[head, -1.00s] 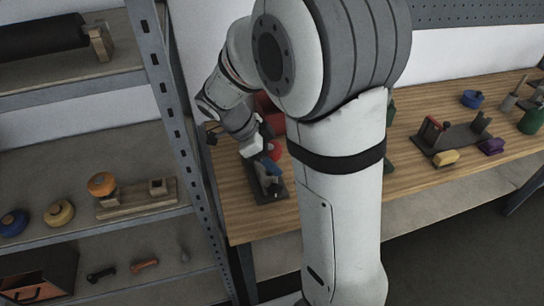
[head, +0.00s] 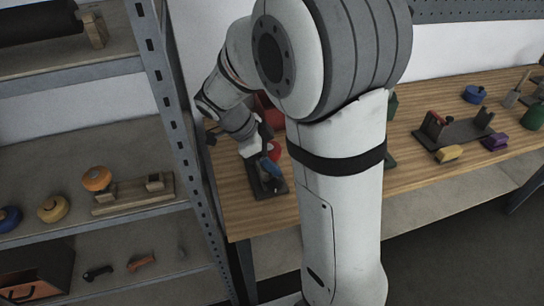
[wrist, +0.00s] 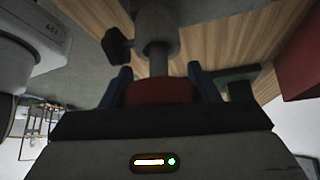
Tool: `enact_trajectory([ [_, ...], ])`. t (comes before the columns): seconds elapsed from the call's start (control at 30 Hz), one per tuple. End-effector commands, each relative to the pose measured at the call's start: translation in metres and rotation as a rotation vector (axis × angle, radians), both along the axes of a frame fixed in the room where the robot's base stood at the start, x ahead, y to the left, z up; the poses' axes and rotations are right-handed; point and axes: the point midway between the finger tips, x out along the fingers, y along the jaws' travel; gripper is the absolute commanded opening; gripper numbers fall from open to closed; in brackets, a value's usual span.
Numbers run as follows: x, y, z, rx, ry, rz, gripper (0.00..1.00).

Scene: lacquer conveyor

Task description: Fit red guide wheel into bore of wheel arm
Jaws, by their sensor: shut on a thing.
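My gripper (wrist: 162,84) shows two blue fingers in the wrist view, shut on the red guide wheel (wrist: 160,93). The wheel sits between the fingers, with its lower part hidden by the gripper body. A grey shaft (wrist: 158,62) runs from the wheel's far side to a rounded grey part (wrist: 157,22), perhaps the wheel arm. I cannot tell whether the wheel is in a bore. In the head view a red round part (head: 274,151), likely the wheel, shows beside my wrist, above a dark fixture (head: 277,190) on the bench. My arm hides much of this area.
A black knob (wrist: 117,45) stands beside the grey part. A red block (wrist: 303,68) is at the right of the wrist view. The wooden bench (head: 405,172) carries a dark bracket (head: 457,133), yellow and purple pieces and a blue spool (head: 474,94). A metal shelf post (head: 168,110) stands left.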

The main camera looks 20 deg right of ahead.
Motion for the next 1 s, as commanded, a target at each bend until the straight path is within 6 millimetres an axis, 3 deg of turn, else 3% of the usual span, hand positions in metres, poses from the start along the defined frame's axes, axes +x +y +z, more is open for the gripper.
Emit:
enact_trajectory([
  [0.07, 0.000, 0.000, -0.003, 0.000, 0.000, 0.000, 0.29],
  [0.1, 0.000, 0.000, -0.003, 0.000, 0.000, 0.000, 0.56],
  [0.4, -0.001, 0.000, -0.003, 0.001, 0.003, -0.002, 0.80],
  [0.83, -0.003, 0.001, -0.004, 0.001, 0.011, -0.005, 0.80],
  [1.0, 0.002, 0.012, 0.013, 0.002, 0.006, 0.000, 0.80],
])
